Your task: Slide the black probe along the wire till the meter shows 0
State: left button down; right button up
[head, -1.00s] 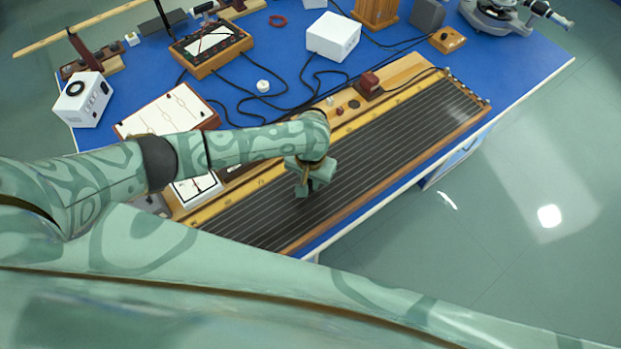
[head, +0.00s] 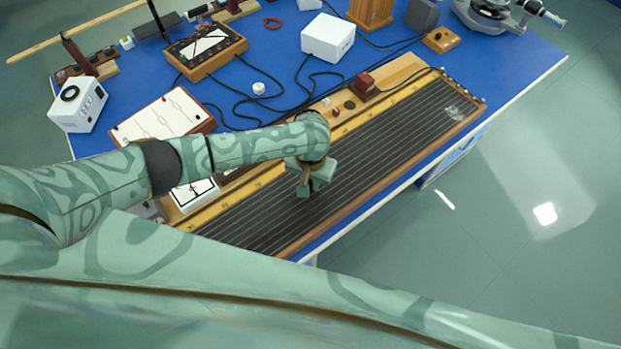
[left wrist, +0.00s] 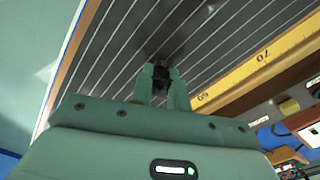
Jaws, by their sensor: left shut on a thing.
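My left gripper (head: 311,186) is low over the dark wire board (head: 400,125), with its long parallel wires. In the left wrist view the gripper (left wrist: 162,88) is shut on the black probe (left wrist: 160,74), whose tip points down to the wires. I cannot tell whether the tip touches a wire. A yellow scale (left wrist: 255,70) runs along the board, with 60 and 70 readable near the probe. A white-faced instrument (head: 195,194), perhaps the meter, is partly behind my left arm, and its reading is too small to tell. My right gripper is not in view.
A white-topped circuit panel (head: 165,115) stands behind my left arm. Black cables, a white box (head: 328,37), a wooden control box (head: 205,52) and a red-brown block (head: 363,83) are on the blue bench. The board's front edge lies near the bench edge, with open floor beyond.

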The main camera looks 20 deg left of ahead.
pick_arm(q)
jog(key=shift+s+f, duration=0.15)
dwell(0.4)
jog(key=shift+s+f, duration=0.15)
jog(key=shift+f, duration=0.05)
dwell(1.3)
dwell(1.5)
jog(key=c, duration=1.3)
grip_release()
jog(key=shift+w+r+p, duration=0.1)
jog(key=shift+w+p, duration=0.1)
jog(key=shift+p, duration=0.1)
jog(key=shift+r, duration=0.2)
notch_tip(320, 180, up, 16)
jog(key=p, duration=0.7)
jog(key=shift+f, duration=0.1)
